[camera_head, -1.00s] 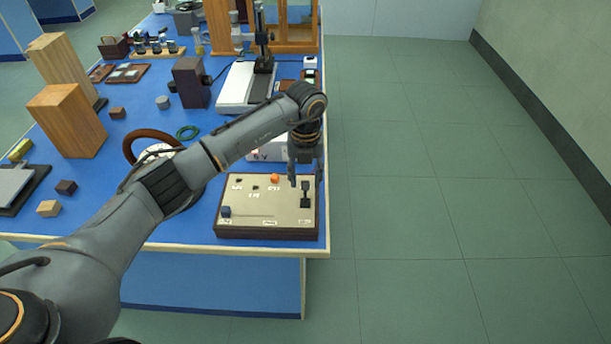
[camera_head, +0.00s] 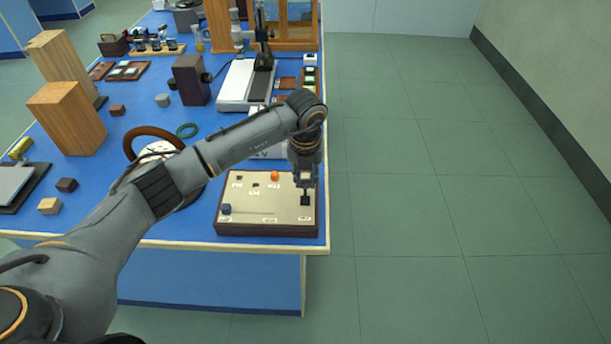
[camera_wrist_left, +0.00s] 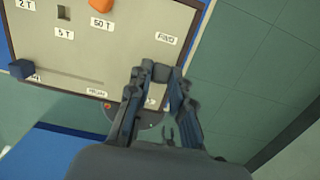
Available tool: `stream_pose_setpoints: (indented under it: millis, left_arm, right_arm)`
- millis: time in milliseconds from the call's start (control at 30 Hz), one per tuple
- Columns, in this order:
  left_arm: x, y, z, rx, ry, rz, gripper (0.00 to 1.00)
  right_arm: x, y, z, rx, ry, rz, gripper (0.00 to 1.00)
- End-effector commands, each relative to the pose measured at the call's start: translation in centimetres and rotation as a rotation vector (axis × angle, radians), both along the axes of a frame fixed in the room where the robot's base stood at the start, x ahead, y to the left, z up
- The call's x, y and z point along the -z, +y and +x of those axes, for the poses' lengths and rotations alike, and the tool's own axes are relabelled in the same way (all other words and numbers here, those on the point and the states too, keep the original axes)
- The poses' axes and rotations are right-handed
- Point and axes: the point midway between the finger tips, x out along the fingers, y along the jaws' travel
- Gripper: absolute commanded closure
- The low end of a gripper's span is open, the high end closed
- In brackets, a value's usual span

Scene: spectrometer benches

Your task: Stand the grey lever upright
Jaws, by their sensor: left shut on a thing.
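The grey lever (camera_head: 305,200) stands out of the right part of a beige control panel (camera_head: 270,206) near the table's front right corner. My left gripper (camera_head: 305,183) reaches down over it from above. Its fingers are shut on the lever's upper end, which shows dark grey between the fingertips (camera_wrist_left: 159,73) in the left wrist view. The fingers hide part of the lever, so I cannot tell its exact tilt. My right gripper is in neither view.
The panel also bears an orange knob (camera_head: 275,176) and a dark blue knob (camera_head: 226,209) beside a slot. A white instrument with a dark column (camera_head: 264,50) stands behind. The table's right edge is close, with open floor (camera_head: 430,200) beyond.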

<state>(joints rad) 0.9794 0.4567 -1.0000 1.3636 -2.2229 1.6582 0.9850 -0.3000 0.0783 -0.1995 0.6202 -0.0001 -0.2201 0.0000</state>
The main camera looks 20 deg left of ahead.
Motion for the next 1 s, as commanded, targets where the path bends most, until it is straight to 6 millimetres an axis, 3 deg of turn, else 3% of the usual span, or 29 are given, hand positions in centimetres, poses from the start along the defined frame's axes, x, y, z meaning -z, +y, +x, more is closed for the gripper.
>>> stream_pose_setpoints:
  millis: [167,500,933,967,1000]
  left_arm:
    - [0.1,-0.2,-1.0,0.004,-0.132,0.037,1.00]
    - [0.2,-0.8,-2.6,0.004,-0.358,0.099,1.00]
    - [-0.3,-0.8,-2.8,0.000,-0.387,0.108,1.00]
    - [-0.3,-0.8,-2.8,0.000,-0.387,0.108,0.76]
    - [-0.3,-0.8,-2.8,0.000,-0.387,0.108,0.67]
  right_arm:
    - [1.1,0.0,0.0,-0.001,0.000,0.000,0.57]
    - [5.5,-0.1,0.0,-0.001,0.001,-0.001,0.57]
    - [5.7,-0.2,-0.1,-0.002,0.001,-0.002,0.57]
    - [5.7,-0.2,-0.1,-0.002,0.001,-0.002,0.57]
    - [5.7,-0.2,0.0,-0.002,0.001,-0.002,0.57]
